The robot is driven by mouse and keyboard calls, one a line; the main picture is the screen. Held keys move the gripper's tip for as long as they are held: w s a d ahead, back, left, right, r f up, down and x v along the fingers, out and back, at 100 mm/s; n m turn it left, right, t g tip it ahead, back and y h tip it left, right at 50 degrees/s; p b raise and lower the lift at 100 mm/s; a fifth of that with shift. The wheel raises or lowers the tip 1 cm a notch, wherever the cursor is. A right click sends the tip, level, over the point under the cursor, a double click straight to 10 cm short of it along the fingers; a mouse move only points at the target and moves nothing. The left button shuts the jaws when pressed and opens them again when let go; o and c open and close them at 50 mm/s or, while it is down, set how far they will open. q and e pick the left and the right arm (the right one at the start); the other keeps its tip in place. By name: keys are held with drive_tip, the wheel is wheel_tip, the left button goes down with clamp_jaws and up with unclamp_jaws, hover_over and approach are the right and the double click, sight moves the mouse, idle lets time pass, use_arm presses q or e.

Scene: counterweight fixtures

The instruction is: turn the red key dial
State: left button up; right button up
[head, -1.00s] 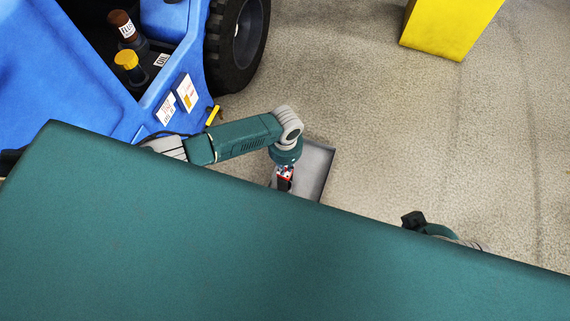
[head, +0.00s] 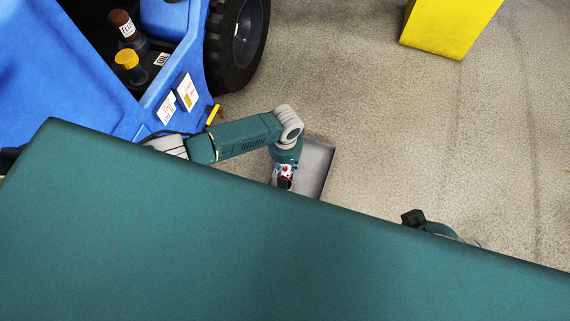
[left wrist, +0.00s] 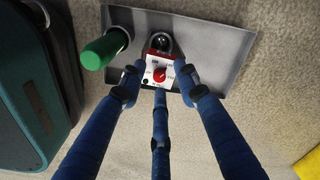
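The red key dial (left wrist: 159,75) sits on the face of a small red and white box (left wrist: 158,68) with a grey shackle-like loop at its top. The box is on a grey metal tray (left wrist: 215,45) on the floor. In the left wrist view the blue fingers of my left gripper (left wrist: 160,80) are spread around the dial, open; I cannot tell if any finger touches it.
A green cylinder (left wrist: 103,48) stands on the tray left of the box. In the head view a blue vehicle (head: 60,60) with a black tyre (head: 237,45) is at the upper left. A yellow block (head: 448,25) stands at the upper right. The speckled floor between is clear.

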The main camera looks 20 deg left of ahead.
sight(285, 168)
use_arm(q)
wheel_tip(285, 168, up, 12)
idle(0.6)
idle(0.4)
